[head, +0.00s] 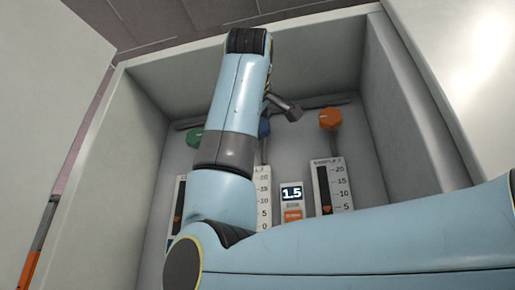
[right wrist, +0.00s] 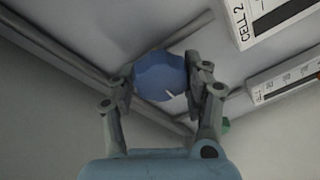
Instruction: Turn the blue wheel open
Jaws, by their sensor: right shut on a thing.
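The blue wheel (right wrist: 160,72) is a round knob with a scalloped rim and a small white mark, seen between the two fingers of my right gripper (right wrist: 158,84) in the right wrist view. The fingers are shut on its opposite sides. In the head view only a small blue part of the wheel (head: 264,127) shows beside my right arm. Part of my right gripper (head: 283,106) shows there too, with the rest hidden behind the arm. My left gripper is in neither view.
A green wheel (head: 194,138) is left of the blue one and an orange wheel (head: 330,119) is right of it. Scale panels (head: 334,186) and a display reading 1.5 (head: 292,194) sit below. Cabinet walls (head: 408,110) enclose the space on both sides.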

